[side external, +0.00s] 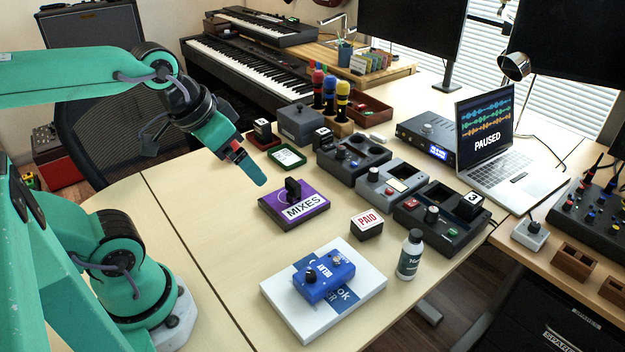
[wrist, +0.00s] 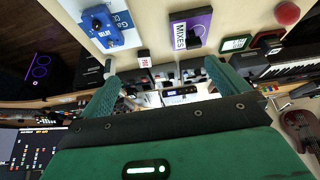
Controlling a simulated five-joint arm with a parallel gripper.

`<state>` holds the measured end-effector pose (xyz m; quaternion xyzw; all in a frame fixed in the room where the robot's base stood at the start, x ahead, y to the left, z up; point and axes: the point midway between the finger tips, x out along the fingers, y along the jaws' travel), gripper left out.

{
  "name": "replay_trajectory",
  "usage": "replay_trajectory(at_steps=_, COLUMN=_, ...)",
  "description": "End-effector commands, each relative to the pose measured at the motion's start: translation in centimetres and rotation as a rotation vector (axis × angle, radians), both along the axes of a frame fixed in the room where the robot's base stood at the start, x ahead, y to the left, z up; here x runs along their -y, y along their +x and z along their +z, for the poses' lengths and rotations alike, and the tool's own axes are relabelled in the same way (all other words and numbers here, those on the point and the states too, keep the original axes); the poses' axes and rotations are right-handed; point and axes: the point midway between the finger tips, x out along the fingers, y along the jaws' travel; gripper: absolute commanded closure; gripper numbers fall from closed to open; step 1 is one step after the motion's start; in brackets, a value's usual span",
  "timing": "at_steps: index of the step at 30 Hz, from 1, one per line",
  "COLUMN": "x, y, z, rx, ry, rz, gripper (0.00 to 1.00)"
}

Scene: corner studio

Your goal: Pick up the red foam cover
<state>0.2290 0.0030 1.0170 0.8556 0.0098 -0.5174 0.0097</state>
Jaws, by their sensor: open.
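A round red thing (wrist: 287,13), which looks like the red foam cover, lies on the pale table in the wrist view, at the upper right beyond the purple MIXES case. In the side view a small red patch (side external: 236,152) shows at my gripper's fingers; most of whatever it belongs to is hidden there. My gripper (side external: 258,174) hangs above the table, left of the MIXES case. In the wrist view its two green fingers (wrist: 158,66) are wide apart with nothing between them, and the red thing is outside them to the right.
The purple MIXES case (side external: 296,211) bears a black block. A green-rimmed tray (side external: 288,166) lies behind it. Red, blue and yellow topped microphones (side external: 317,78) stand in a rack farther back. A white box (side external: 362,299) with a blue pedal is in front. The table's left part is clear.

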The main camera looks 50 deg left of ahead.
Motion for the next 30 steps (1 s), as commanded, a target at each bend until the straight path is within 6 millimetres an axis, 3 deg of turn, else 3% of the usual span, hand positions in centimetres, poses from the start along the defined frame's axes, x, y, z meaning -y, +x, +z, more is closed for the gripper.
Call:
replay_trajectory(at_steps=6, x=0.4, y=-0.5, z=-0.4, rx=0.009, ry=0.007, rz=-0.03, gripper=0.02)
replay_trajectory(at_steps=10, x=0.4, y=-0.5, z=-0.4, rx=0.009, ry=0.008, rz=-0.029, gripper=0.26)
replay_trajectory(at_steps=23, x=0.1, y=-0.1, z=-0.2, rx=0.003, ry=0.01, rz=-0.023, gripper=0.26)
replay_trajectory(at_steps=30, x=-1.4, y=2.1, z=0.7, rx=-0.036, ry=0.027, rz=-0.005, gripper=0.26)
